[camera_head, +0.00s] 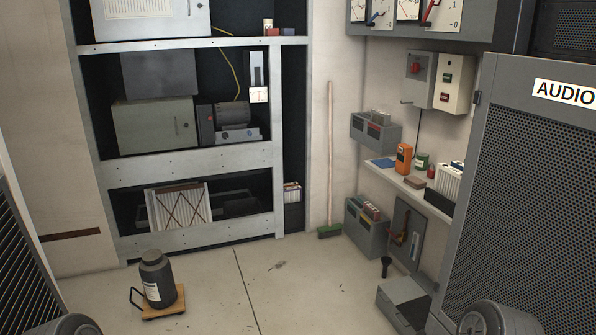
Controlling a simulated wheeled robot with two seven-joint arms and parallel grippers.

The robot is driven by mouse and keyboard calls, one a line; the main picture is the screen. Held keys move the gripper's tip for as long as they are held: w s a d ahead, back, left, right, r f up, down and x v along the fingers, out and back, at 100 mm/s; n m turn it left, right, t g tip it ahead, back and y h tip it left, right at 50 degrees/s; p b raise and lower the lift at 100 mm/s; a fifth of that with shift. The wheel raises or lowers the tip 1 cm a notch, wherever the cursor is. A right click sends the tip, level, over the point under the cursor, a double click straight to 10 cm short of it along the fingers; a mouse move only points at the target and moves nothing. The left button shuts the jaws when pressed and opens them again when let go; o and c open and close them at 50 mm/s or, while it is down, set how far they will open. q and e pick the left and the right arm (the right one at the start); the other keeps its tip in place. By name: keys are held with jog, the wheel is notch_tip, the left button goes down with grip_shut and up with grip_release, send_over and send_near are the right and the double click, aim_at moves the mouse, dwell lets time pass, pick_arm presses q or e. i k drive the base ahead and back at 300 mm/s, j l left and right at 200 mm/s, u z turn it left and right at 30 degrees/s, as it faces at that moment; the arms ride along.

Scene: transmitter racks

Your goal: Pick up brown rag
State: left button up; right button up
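I see no clearly recognisable brown rag. Neither of my grippers is in view. Only dark rounded parts of what look like my arms show at the bottom left and bottom right edges.
A dark canister (157,279) stands on a small wooden trolley (165,304) at the left. A broom (330,160) leans by the corner. A grey box (403,304) sits before the right-hand audio rack (535,200).

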aim_at(417, 184)
jog(key=i+u, duration=0.2)
jog(key=i, duration=1.05)
jog(key=i+l, duration=0.25)
jog(key=i, duration=0.2)
jog(key=i+l+z, duration=0.1)
jog(key=i+l, duration=0.15)
jog(key=i, duration=0.2)
jog(key=i+l, duration=0.2)
jog(key=i, duration=0.25)
jog(key=i+l+z, duration=0.1)
jog(key=i, duration=0.35)
jog(key=l, duration=0.15)
